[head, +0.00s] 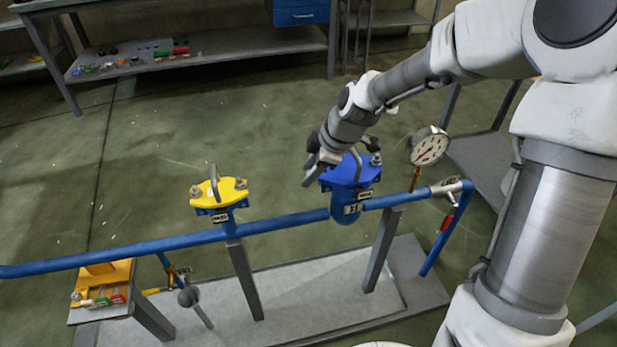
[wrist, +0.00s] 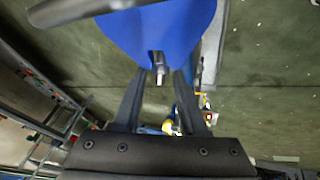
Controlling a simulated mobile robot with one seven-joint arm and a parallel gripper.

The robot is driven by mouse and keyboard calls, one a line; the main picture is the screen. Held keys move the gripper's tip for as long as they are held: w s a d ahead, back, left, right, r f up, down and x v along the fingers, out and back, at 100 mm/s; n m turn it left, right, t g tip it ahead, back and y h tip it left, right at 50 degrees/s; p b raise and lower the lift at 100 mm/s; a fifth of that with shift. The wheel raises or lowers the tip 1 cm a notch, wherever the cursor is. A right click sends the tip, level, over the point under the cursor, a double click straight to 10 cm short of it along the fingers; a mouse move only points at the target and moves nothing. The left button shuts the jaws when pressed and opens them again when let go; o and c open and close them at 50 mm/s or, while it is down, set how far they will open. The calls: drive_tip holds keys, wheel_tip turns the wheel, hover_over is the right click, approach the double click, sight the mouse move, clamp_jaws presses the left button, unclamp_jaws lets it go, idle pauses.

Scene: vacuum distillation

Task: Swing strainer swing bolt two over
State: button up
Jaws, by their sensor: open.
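The blue-lidded vessel (head: 345,176), seemingly the strainer, sits in the blue pipe run. A swing bolt with a metal nut (head: 376,160) stands at its lid's right edge. My gripper (head: 314,172) is at the lid's left edge, fingers pointing down and left. In the wrist view the blue lid (wrist: 160,35) fills the top. A metal bolt end (wrist: 159,76) shows at its edge, in line with the gap between my open fingers. I cannot tell whether the fingers touch it. The left bolt is mostly hidden by the gripper in the head view.
A yellow-lidded vessel (head: 219,192) with a handle and bolts stands left on the same pipe (head: 120,255). A pressure gauge (head: 429,147) rises right of the blue lid. A small bench (head: 100,313) is at lower left. Open floor lies behind the pipe.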

drive_tip(key=shift+w+a+f, duration=0.1)
drive_tip(key=shift+a+f, duration=0.05)
drive_tip(key=shift+f, duration=0.2)
drive_tip(key=shift+c, duration=0.3)
clamp_jaws()
drive_tip(key=p, duration=0.1)
drive_tip(key=d+y+p, duration=0.1)
drive_tip(key=p, duration=0.1)
drive_tip(key=shift+r+y, duration=0.3)
drive_tip(key=shift+w+d+m+y+p, duration=0.15)
drive_tip(key=shift+d+m+y+p, duration=0.2)
drive_tip(key=shift+y+p, duration=0.5)
